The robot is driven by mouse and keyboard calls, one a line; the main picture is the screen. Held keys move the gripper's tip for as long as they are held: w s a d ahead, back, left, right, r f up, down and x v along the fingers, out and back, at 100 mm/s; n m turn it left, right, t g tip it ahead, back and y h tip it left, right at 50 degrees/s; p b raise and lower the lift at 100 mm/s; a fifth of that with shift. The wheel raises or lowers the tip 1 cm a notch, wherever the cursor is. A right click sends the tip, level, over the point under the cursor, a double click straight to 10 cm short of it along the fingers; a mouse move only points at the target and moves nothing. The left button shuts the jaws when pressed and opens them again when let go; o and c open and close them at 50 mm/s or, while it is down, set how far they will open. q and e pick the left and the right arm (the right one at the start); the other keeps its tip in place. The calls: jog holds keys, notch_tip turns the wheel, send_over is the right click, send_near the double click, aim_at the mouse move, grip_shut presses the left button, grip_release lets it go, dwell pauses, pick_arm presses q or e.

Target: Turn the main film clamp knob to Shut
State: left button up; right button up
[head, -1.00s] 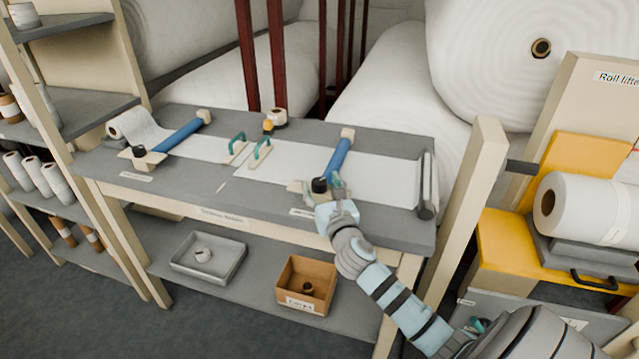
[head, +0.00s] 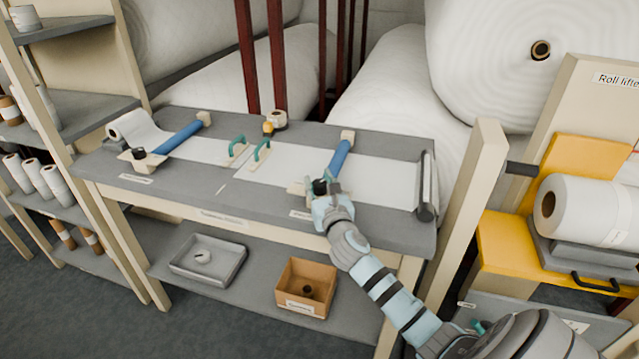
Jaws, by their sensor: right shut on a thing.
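A blue roller clamp (head: 341,158) lies across the white film (head: 386,180) on the right part of the grey bench. Its black knob (head: 320,186) is at the near end, above a small label on the bench edge. My right gripper (head: 324,191) is at this knob, shut on it, and partly hides it. A second blue clamp (head: 183,137) with a black knob (head: 138,153) lies at the left of the bench, away from the gripper. My left gripper is not in view.
Two teal-handled tools (head: 261,152) stand mid-bench near a tape roll (head: 279,119). A grey tray (head: 238,273) and a brown box (head: 330,286) sit on the lower shelf. A wooden post (head: 470,190) and yellow roll lifter (head: 500,240) stand right of the bench.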

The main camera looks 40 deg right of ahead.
jog(key=shift+m+h, duration=0.3)
jog(key=shift+h, duration=0.1)
jog(key=m+g+h, duration=0.2)
jog(key=h, duration=0.1)
jog(key=shift+m+g+h, duration=0.3)
jog(key=shift+m+g+h+b, duration=0.9)
jog(key=shift+m+g+h, duration=1.2)
jog(key=shift+g, duration=0.4)
jog(key=o, duration=1.2)
jog(key=shift+a, duration=0.1)
